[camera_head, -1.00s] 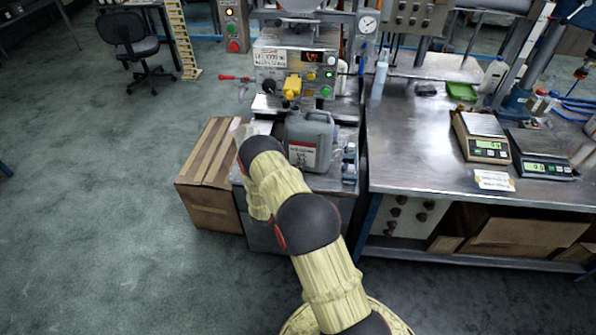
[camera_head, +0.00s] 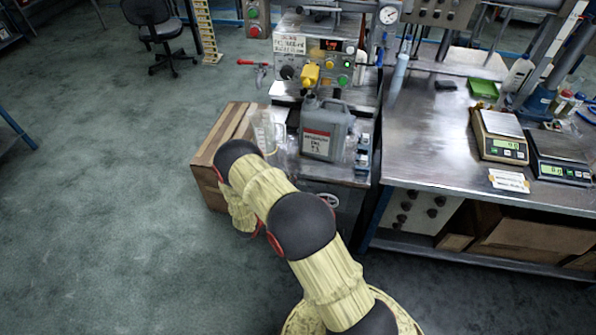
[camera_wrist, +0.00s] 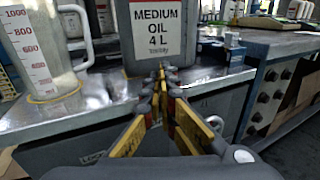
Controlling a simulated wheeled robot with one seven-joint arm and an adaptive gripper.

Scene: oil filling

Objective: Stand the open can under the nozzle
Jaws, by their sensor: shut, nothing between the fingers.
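The grey can (camera_head: 326,129) stands upright on the filling machine's metal shelf in the head view, its white label facing me. In the wrist view the can (camera_wrist: 124,30) shows a label reading "MEDIUM OIL 4 L". The yellow nozzle part (camera_head: 309,75) is on the machine behind and above the can, slightly left. Whether the can's mouth is right under it I cannot tell. My gripper (camera_wrist: 161,72) is shut and empty, its fingertips pointing at the can's lower front. In the head view my arm hides the gripper.
A clear measuring jug (camera_wrist: 45,50) stands left of the can. Small items (camera_head: 362,152) lie right of it. A cardboard box (camera_head: 222,150) is left of the machine. The steel bench (camera_head: 428,140) with two scales is at the right.

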